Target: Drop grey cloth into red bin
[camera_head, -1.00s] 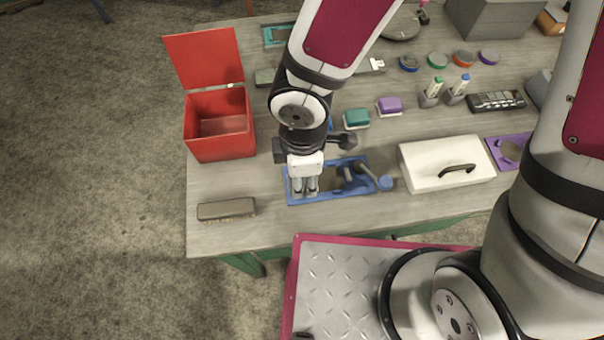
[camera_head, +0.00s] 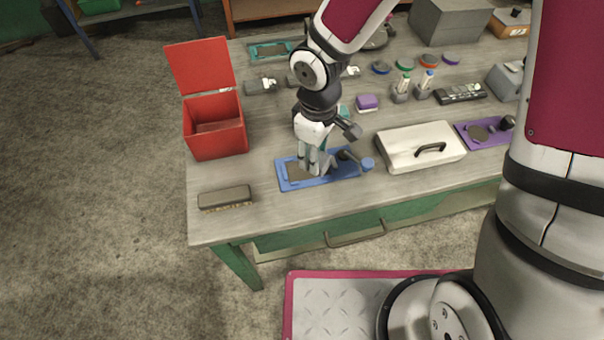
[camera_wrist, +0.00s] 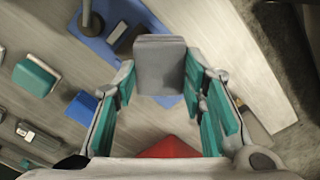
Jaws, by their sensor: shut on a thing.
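The grey cloth (camera_wrist: 160,66) shows in the wrist view as a folded, block-like grey piece between my fingertips. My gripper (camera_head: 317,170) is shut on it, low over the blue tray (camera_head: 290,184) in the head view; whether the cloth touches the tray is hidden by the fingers. The red bin (camera_head: 217,134) stands at the table's left side, left of and behind my gripper, with its lid (camera_head: 202,65) raised open. Its inside looks empty from here. A red patch, probably the bin, shows at the bottom of the wrist view (camera_wrist: 170,148).
A brush (camera_head: 225,197) lies at the table's front left. A white box with a black handle (camera_head: 420,147) and a purple tray (camera_head: 477,134) stand to the right. Behind are a purple sponge (camera_head: 367,102), bottles and a calculator-like device (camera_head: 460,93). Table is clear between bin and blue tray.

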